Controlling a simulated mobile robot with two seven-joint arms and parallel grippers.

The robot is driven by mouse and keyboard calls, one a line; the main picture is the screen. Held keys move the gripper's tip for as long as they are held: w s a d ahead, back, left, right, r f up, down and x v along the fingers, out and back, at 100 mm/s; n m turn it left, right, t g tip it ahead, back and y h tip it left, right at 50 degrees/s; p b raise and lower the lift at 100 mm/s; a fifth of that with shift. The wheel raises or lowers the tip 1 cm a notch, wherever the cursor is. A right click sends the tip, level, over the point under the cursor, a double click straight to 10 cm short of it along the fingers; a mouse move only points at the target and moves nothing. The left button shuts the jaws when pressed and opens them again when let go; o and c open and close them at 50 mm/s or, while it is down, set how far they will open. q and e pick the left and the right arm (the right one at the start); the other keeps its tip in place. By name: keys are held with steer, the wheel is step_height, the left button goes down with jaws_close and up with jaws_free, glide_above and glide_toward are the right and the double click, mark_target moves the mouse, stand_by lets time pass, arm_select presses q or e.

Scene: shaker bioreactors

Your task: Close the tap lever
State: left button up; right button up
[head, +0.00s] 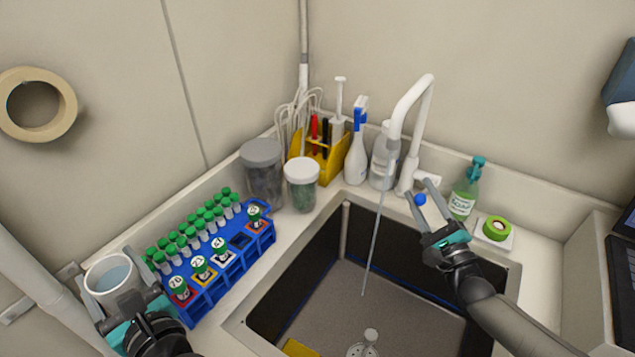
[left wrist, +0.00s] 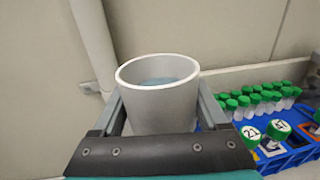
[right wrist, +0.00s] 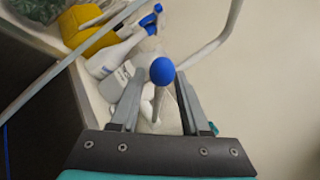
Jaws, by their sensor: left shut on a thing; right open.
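The white tap (head: 413,95) arches over the sink, and a thin stream of water (head: 374,235) runs from its spout into the basin. Its lever ends in a blue ball (head: 420,200), which also shows in the right wrist view (right wrist: 162,71). My right gripper (head: 421,190) is open at the lever, with the blue ball between its two fingers in the picture; I cannot tell whether they touch it. My left gripper (head: 112,280) is shut on a white cup (left wrist: 160,100) holding clear liquid, upright at the left.
A blue rack (head: 228,262) of green-capped tubes stands left of the sink (head: 228,325). Jars, a yellow holder (head: 318,165) and bottles line the back. A green soap bottle (head: 464,192) and green tape (head: 497,228) stand near my right gripper.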

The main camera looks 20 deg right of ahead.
jaws_close()
stand_by(1.4)
